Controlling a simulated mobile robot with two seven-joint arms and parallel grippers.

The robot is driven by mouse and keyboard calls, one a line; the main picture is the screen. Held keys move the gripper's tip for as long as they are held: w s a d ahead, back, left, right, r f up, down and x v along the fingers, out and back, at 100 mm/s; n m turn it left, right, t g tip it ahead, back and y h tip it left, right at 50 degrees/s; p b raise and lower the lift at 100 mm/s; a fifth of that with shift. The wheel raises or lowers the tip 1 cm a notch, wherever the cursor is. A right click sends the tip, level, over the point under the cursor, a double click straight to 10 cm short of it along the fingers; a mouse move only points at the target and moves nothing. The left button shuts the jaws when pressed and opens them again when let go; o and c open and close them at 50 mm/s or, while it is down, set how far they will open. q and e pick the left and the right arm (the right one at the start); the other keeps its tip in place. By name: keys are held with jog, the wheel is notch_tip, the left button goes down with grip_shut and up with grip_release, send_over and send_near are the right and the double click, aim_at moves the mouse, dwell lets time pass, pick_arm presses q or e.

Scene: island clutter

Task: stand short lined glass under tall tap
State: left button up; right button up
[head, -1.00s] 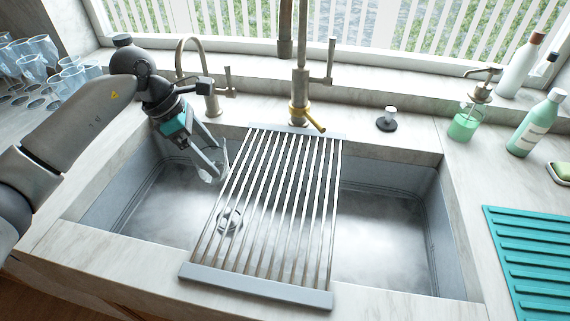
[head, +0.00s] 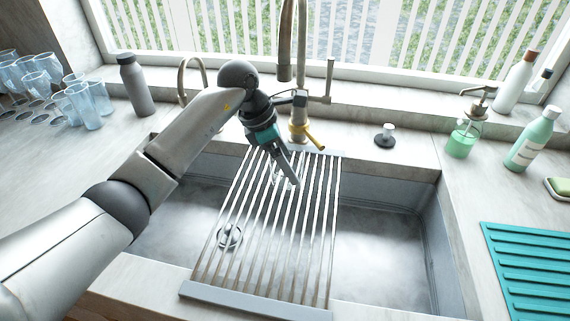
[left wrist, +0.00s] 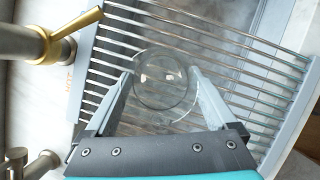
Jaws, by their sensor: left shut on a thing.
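My left gripper (head: 284,176) is over the back part of the roll-up drying rack (head: 255,295), close in front of the tall tap (head: 300,95). It is shut on a clear glass (left wrist: 163,85), which sits between the two fingers in the left wrist view. In the head view the glass is mostly hidden by the fingers, and its lining cannot be made out. I cannot tell whether its base touches the rack bars. The tall tap has a yellow lever (head: 314,139), which also shows in the left wrist view (left wrist: 75,25). My right gripper is not in view.
The rack spans the sink (head: 385,225). A smaller tap (head: 190,75) and a grey bottle (head: 135,85) stand behind left. Several blue glasses (head: 88,105) stand far left. A soap dispenser (head: 462,138), green bottle (head: 535,140) and teal mat (head: 530,270) are right.

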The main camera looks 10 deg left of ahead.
pick_arm(q)
jog(key=shift+a+f, duration=0.2)
jog(key=shift+f, duration=0.45)
jog(key=shift+f, duration=0.1)
jog(key=o, duration=1.3)
jog(key=shift+s+f, duration=0.1)
jog(key=shift+r, duration=0.2)
jog(key=s+a, duration=0.1)
jog(key=a, duration=0.2)
jog(key=s+a, duration=0.2)
jog(key=a, duration=0.2)
jog(key=s+a+r+b, duration=0.1)
jog(key=a, duration=0.3)
jog(key=shift+s+a, duration=0.25)
jog(key=shift+s, duration=0.15)
